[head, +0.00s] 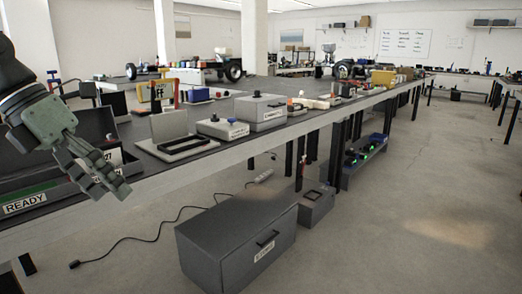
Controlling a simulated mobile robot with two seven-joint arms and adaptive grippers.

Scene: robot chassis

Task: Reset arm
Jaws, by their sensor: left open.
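My left gripper (103,182) comes in from the left edge, with its fingers apart and nothing between them. It hangs over the front left of the long workbench, in front of a dark open case (100,127). A label reading "READY" (24,203) is on the front of a dark box beside the gripper. The gripper covers part of this case and box, and I cannot tell whether it touches them. My right gripper is not in view.
The workbench (227,146) holds grey boxes with knobs (222,129) and (260,112), plus a dark open frame (180,140). A grey drawer cabinet (235,240) stands on the floor in front, with a cable nearby. The floor (430,190) to the right is clear.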

